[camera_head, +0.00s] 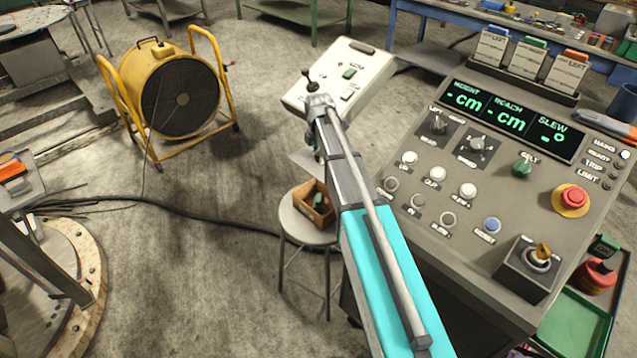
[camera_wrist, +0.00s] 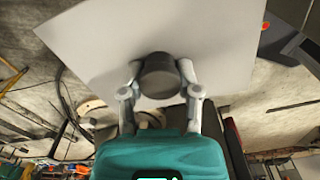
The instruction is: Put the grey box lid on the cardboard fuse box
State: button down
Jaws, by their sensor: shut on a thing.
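The grey box lid (camera_wrist: 215,40) is a flat pale plate with a dark round knob (camera_wrist: 160,75). My gripper (camera_wrist: 160,78) is shut on this knob, one finger on each side, in the wrist view. In the head view a pale edge of the lid (camera_head: 303,160) shows beside my arm, which hides the rest of it and my fingers. The cardboard fuse box (camera_head: 314,207) is a small brown open box on a round stool, with a green item inside. In the head view the lid appears above the box and apart from it.
The stool (camera_head: 290,222) stands on bare concrete. A large console (camera_head: 480,170) with knobs and displays is close on the right. A pale control box with a joystick (camera_head: 343,80) is behind my arm. A yellow fan (camera_head: 170,95) stands at left; a black cable crosses the floor.

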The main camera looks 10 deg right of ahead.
jog(key=b, duration=0.8)
send_over(319, 198)
notch_tip(319, 198, down, 9)
jog(key=shift+f, duration=0.15)
jog(key=shift+f, duration=0.1)
jog(key=shift+f+b, duration=2.4)
jog(key=shift+b, duration=0.25)
jog(key=shift+w+f+b, duration=0.1)
jog(key=shift+f+b, duration=1.2)
dwell(0.4)
dwell(0.3)
jog(key=shift+c, duration=1.2)
grip_release()
jog(key=shift+r, duration=0.2)
